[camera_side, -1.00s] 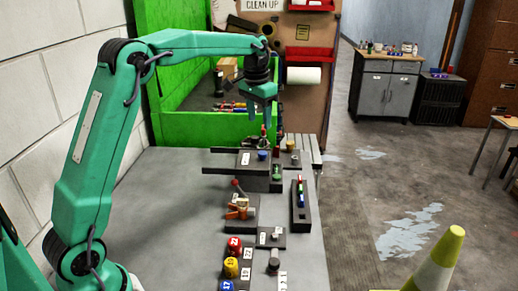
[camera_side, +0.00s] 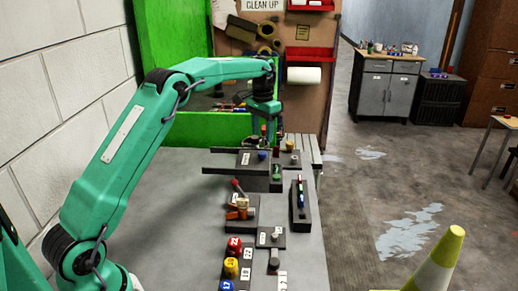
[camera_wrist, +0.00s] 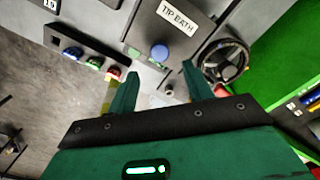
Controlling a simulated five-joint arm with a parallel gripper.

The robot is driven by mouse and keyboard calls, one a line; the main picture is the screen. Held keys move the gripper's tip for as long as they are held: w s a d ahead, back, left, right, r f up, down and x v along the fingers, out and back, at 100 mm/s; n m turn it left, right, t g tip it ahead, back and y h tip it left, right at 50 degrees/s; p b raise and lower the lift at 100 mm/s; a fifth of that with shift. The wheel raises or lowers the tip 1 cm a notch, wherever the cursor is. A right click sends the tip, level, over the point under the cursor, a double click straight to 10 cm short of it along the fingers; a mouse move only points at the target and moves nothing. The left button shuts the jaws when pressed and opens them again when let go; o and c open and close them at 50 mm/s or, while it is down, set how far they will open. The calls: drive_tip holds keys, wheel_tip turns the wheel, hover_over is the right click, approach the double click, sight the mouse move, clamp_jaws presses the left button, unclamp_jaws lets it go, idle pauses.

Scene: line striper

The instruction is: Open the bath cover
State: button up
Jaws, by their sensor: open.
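A dark grey plate (camera_wrist: 138,22) with a white label reading TIP BATH (camera_wrist: 179,15) carries a round blue knob (camera_wrist: 159,52). I take this plate for the bath cover, but cannot be sure. The blue knob also shows in the side view (camera_side: 262,155). It lies flat on the bench. My gripper (camera_wrist: 160,72) is open and points down, its two green fingers apart with the blue knob just beyond and between their tips in the wrist view. In the side view my gripper (camera_side: 265,138) is low over the back of the fixture. Contact with the knob cannot be told.
A black handwheel (camera_wrist: 225,60) stands right of the knob. A narrow rack (camera_wrist: 85,52) with blue, green and red pieces lies left. A green bin wall (camera_side: 190,128) rises behind. The bench's left side (camera_side: 160,205) is clear.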

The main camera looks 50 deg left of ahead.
sight(262, 153)
drive_tip(key=shift+f, duration=3.5)
clamp_jaws()
